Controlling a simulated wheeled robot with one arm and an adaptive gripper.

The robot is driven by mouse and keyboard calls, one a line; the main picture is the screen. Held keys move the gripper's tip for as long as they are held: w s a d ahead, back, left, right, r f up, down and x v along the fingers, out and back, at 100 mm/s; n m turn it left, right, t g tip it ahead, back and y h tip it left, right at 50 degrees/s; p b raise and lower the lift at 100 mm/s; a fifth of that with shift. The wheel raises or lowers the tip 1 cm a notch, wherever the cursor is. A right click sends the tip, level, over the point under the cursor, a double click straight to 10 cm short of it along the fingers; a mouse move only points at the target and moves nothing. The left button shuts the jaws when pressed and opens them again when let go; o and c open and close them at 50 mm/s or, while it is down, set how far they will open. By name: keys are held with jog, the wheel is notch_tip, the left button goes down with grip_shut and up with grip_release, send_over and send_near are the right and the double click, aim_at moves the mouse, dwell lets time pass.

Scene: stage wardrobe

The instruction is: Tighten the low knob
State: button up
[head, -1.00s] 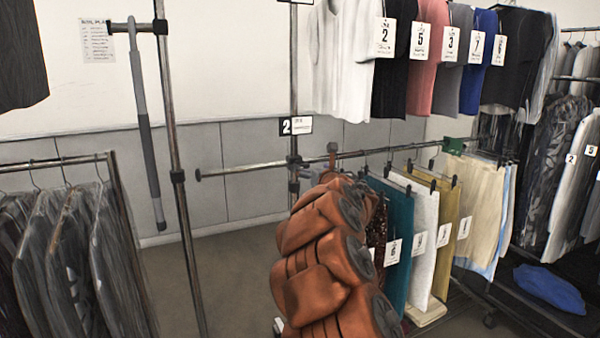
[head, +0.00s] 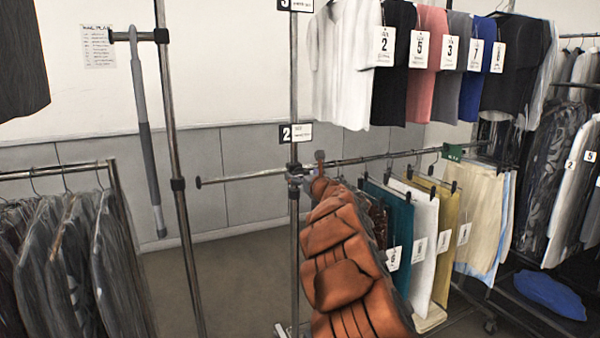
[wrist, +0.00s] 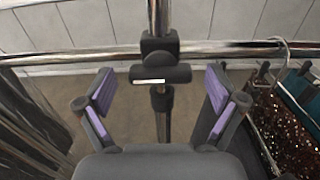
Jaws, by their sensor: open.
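The low knob (wrist: 160,75) is a black T-shaped knob with a pale stripe. It sits on the black clamp (wrist: 160,46) where the upright post meets the horizontal rail. My gripper (wrist: 160,93) is open, with its purple-padded fingers on either side of the knob and a clear gap on both sides. It looks empty, and I cannot tell how far the knob stands from the fingertips in depth. In the head view, the clamp joint (head: 296,174) shows below the "2" sign (head: 296,133). My arm partly hides the area beside it.
The horizontal rail (head: 240,176) runs across the post. Hanging trousers and skirts (head: 424,235) are close to the right, and a sequined garment (wrist: 292,125) is near my right finger. Dark covered garments (head: 70,255) hang at left. Floor between is clear.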

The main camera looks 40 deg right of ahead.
jog(key=shift+x, duration=0.9)
jog(key=shift+c, duration=0.3)
jog(key=c, duration=1.1)
